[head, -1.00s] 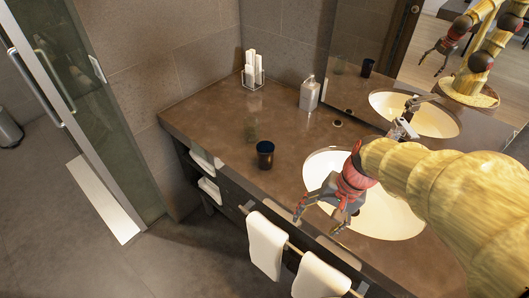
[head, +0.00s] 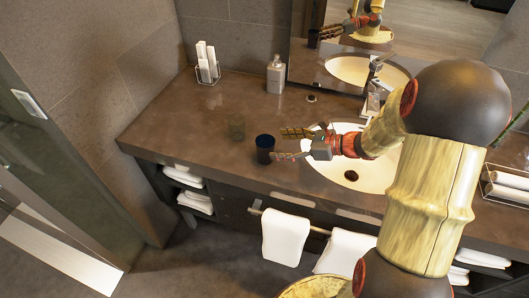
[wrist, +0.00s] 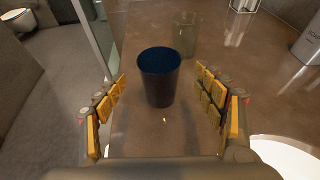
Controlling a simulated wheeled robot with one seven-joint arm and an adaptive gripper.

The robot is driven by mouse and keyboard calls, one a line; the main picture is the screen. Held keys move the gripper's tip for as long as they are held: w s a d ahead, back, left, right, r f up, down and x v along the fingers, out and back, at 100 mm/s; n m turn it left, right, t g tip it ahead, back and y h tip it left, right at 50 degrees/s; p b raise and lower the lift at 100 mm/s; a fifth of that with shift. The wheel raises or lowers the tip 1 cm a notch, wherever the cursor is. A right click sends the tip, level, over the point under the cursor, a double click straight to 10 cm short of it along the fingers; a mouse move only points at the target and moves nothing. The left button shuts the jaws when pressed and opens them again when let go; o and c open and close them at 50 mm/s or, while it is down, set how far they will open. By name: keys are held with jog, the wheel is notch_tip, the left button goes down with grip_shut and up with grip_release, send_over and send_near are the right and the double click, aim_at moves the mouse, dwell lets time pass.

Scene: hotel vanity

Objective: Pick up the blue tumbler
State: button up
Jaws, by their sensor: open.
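The blue tumbler (head: 265,149) stands upright on the brown vanity counter, left of the sink. It also shows in the wrist view (wrist: 160,82), centred ahead of my fingers, dark blue with an open top. My gripper (head: 287,145) reaches in from the right, low over the counter, with its fingers spread toward the tumbler. In the wrist view my gripper (wrist: 160,98) is open, with one yellow-padded finger on each side. The tumbler's lower part appears between the fingertips, with a gap on both sides and no visible contact.
A clear greenish glass (head: 237,127) stands just behind the tumbler; it also shows in the wrist view (wrist: 186,35). A soap bottle (head: 275,75) and a rack of rolled white items (head: 207,65) stand at the back. The sink (head: 372,175) lies to the right. The counter's left part is clear.

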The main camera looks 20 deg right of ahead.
aim_at(265, 146)
jog(key=b+x, duration=0.1)
jog(key=x, duration=0.2)
jog(key=b+x, duration=0.1)
jog(key=x, duration=0.2)
jog(key=shift+f+b, duration=0.4)
jog(key=shift+f, duration=0.1)
jog(key=shift+w+a, duration=0.1)
jog(key=shift+a, duration=0.05)
jog(key=shift+c, duration=0.8)
jog(key=c, duration=1.1)
jog(key=shift+c, duration=0.7)
